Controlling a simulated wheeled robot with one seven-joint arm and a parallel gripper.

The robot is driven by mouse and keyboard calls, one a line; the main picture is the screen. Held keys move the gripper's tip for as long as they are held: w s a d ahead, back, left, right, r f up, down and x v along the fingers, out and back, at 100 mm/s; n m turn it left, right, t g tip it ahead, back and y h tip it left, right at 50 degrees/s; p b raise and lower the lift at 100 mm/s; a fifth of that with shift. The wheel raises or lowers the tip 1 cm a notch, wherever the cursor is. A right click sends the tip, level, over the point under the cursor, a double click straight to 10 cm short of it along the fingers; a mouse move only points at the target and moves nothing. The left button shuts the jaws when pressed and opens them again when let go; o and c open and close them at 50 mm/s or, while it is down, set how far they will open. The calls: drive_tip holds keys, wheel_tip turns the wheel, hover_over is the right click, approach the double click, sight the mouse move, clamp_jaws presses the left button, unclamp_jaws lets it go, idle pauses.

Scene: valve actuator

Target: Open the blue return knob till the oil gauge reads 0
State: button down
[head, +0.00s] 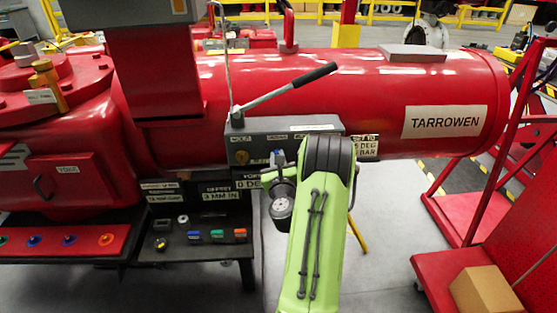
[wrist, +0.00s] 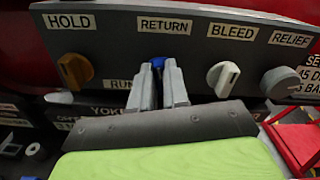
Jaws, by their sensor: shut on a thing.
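The blue return knob (wrist: 157,63) sits under the RETURN label on the grey valve block (wrist: 205,52) in the wrist view. My gripper (wrist: 158,78) is shut on it, one grey finger on each side, so only the knob's top shows.
In the wrist view an orange HOLD knob (wrist: 76,70) is left of my gripper; a white BLEED knob (wrist: 223,78) and a grey RELIEF knob (wrist: 280,82) are to the right. A lever handle (head: 290,86) rises above the block. A red cart (head: 470,215) stands at the right.

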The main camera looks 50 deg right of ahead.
drive_tip(key=shift+w+a+f+n+b, duration=0.1)
drive_tip(key=shift+f+n+b, duration=0.1)
drive_tip(key=shift+n, duration=2.15)
drive_tip(key=shift+w+a+f+n+b, duration=0.1)
drive_tip(key=shift+f+n+b, duration=0.1)
drive_tip(key=shift+n, duration=2.1)
drive_tip(key=shift+w+a+f+n+b, duration=0.1)
drive_tip(key=shift+f+n+b, duration=0.1)
drive_tip(key=shift+n, duration=2.15)
drive_tip(key=c, duration=1.1)
unclamp_jaws()
drive_tip(key=shift+r, duration=0.1)
